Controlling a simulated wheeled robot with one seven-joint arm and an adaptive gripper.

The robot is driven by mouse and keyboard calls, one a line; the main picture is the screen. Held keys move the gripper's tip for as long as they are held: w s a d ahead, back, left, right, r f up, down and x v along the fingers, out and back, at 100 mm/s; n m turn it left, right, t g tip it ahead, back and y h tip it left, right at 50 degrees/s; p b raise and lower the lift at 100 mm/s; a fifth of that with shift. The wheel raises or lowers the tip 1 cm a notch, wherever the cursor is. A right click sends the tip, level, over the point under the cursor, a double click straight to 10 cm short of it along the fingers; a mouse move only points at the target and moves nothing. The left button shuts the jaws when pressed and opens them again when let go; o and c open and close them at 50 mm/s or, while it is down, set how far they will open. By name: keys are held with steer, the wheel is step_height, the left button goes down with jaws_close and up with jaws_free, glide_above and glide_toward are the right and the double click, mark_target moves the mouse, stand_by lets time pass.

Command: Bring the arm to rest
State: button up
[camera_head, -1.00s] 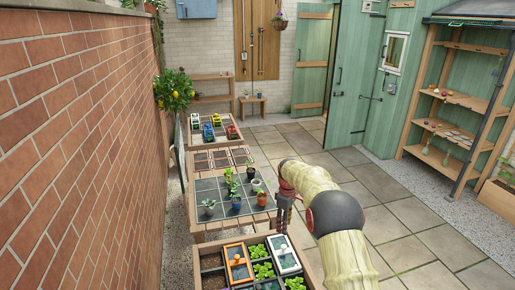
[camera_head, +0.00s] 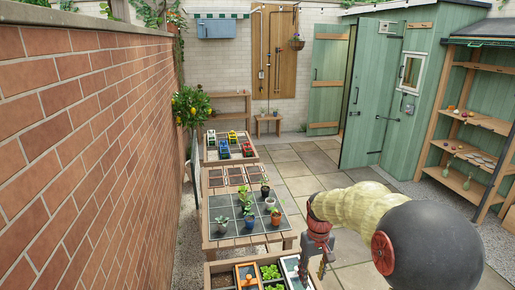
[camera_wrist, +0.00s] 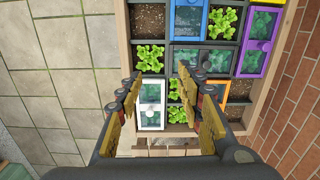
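My arm reaches forward and to the right in the head view, with my gripper (camera_head: 318,262) hanging down beside the near planter bed. In the wrist view my gripper (camera_wrist: 158,92) is open, its two fingers wide apart with nothing between them that it holds. Below the fingers is the planter bed (camera_wrist: 124,40), divided into cells with lettuces, bare soil and framed lids. A white-framed lid (camera_wrist: 151,119) lies under the gap between the fingers, close to the left finger in the picture.
A table with potted plants (camera_head: 213,246) stands beyond the bed. A farther table (camera_head: 208,156) holds several coloured items. A brick wall (camera_head: 90,130) runs along the left. Open paving (camera_head: 300,180) lies to the right, before the green shed and shelves (camera_head: 432,165).

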steer(key=s+r+m+t, duration=0.1)
steer(key=s+r, duration=0.4)
steer(key=s, duration=0.5)
steer(key=s+d+r+m+t+b, duration=0.1)
steer(key=s+r+t, duration=0.2)
steer(key=s, duration=0.7)
steer(key=s+r+t, duration=0.2)
steer(key=s+r, duration=0.6)
steer(key=s, duration=0.1)
steer(key=shift+s+d+m+b, duration=0.15)
steer(key=shift+s+m+b, duration=0.2)
steer(key=shift+s+m, duration=0.05)
steer(key=shift+f, duration=0.1)
